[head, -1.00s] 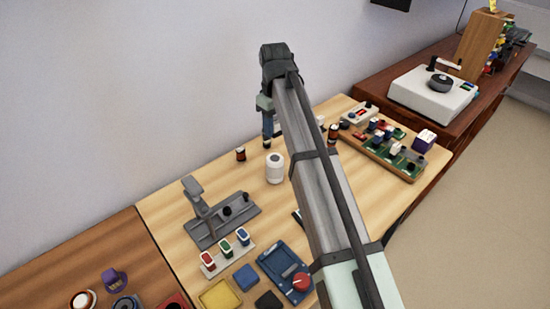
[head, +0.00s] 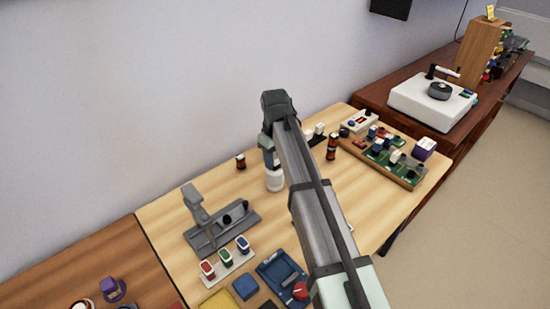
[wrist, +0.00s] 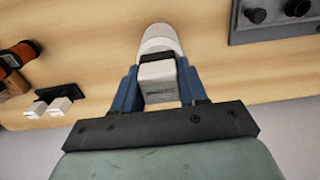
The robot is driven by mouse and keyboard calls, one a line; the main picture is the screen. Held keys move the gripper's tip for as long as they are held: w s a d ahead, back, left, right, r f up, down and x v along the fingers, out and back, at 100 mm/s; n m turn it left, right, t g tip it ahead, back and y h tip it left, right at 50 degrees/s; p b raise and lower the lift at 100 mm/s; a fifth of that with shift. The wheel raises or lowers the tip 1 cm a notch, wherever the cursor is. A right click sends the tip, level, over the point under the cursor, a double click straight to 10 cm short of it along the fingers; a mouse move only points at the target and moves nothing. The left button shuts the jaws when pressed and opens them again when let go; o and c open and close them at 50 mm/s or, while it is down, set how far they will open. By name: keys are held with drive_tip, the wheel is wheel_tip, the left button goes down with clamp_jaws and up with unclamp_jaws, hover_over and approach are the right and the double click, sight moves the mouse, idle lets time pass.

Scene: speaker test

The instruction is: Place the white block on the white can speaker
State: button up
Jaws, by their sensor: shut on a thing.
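The white can speaker (head: 275,181) stands upright on the light wooden table in the head view, directly below my gripper (head: 271,163). My gripper's blue fingers (wrist: 158,70) are shut on the white block (wrist: 157,83) in the wrist view. The block is between the fingers, in line with the speaker's rounded body (wrist: 160,41). It overlaps the speaker in this view, and I cannot tell whether they touch. In the head view the block is hidden by the fingers and arm.
A grey fixture (head: 222,228) with an upright post stands left of the speaker. A taller orange-black cylinder (head: 331,146) and a green circuit board (head: 384,150) are to the right. Bare wood surrounds the speaker.

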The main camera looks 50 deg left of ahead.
sight(275, 156)
drive_tip(key=shift+f, duration=0.1)
drive_tip(key=o, duration=1.1)
drive_tip(key=shift+c, duration=0.2)
wheel_tip(275, 156, up, 12)
drive_tip(key=shift+r, duration=0.2)
drive_tip(key=shift+w, duration=0.1)
